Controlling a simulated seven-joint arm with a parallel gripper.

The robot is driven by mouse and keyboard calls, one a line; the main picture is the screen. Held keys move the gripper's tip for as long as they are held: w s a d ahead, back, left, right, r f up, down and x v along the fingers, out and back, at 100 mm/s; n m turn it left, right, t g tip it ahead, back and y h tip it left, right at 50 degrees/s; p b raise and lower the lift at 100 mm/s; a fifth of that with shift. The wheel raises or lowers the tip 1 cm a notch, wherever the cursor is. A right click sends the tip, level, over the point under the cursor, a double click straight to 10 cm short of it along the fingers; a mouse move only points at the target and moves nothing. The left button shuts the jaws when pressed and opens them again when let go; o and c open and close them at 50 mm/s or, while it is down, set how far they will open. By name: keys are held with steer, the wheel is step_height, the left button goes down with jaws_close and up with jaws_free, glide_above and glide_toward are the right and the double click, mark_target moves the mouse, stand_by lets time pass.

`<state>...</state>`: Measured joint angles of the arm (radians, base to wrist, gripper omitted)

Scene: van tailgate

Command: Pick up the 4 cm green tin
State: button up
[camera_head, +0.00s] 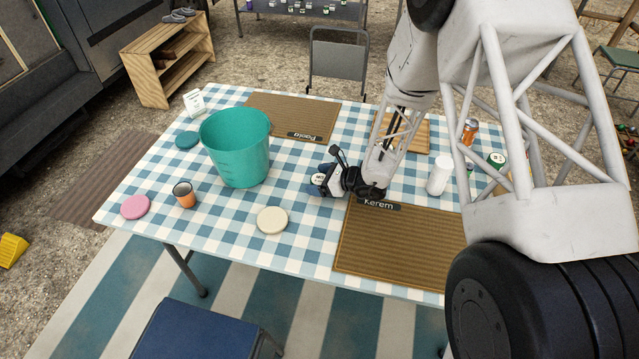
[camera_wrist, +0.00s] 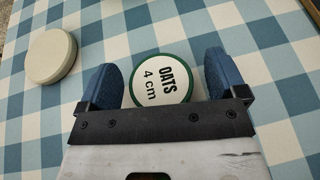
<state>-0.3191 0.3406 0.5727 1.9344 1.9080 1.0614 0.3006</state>
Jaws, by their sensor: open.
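The green tin (camera_wrist: 161,80) shows in the wrist view, with a white top reading "OATS 4 cm" inside a green rim. My gripper (camera_wrist: 163,82) is open, with one blue finger on each side of the tin. Gaps show between the fingers and the tin's rim. The near edge of the tin is hidden by my gripper's dark bar. In the head view my gripper (camera_head: 322,181) is low over the checked table, left of the Kerem place mat, and largely hides the tin.
A cream round disc (camera_head: 272,220) lies left of my gripper. A teal bucket (camera_head: 236,148), an orange cup (camera_head: 184,195) and a pink disc (camera_head: 135,207) stand farther left. A white bottle (camera_head: 439,175) and an orange can (camera_head: 469,131) stand right. The Kerem mat (camera_head: 400,245) is bare.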

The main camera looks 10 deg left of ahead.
mark_target(319, 180)
stand_by(0.5)
steer(key=c, duration=1)
steer(key=shift+c, duration=0.2)
steer(key=shift+r, duration=0.2)
steer(key=shift+r, duration=0.8)
steer(key=shift+s+r, duration=0.1)
steer(key=shift+r, duration=0.75)
steer(key=s+d, duration=0.2)
steer(key=s, duration=0.2)
steer(key=s+d+r, duration=0.1)
steer(key=s+d, duration=0.2)
steer(key=s, duration=0.2)
steer(key=s+d, duration=0.2)
steer(key=s, duration=0.2)
steer(key=shift+s+d+r, duration=0.15)
steer(key=shift+s+d, duration=0.25)
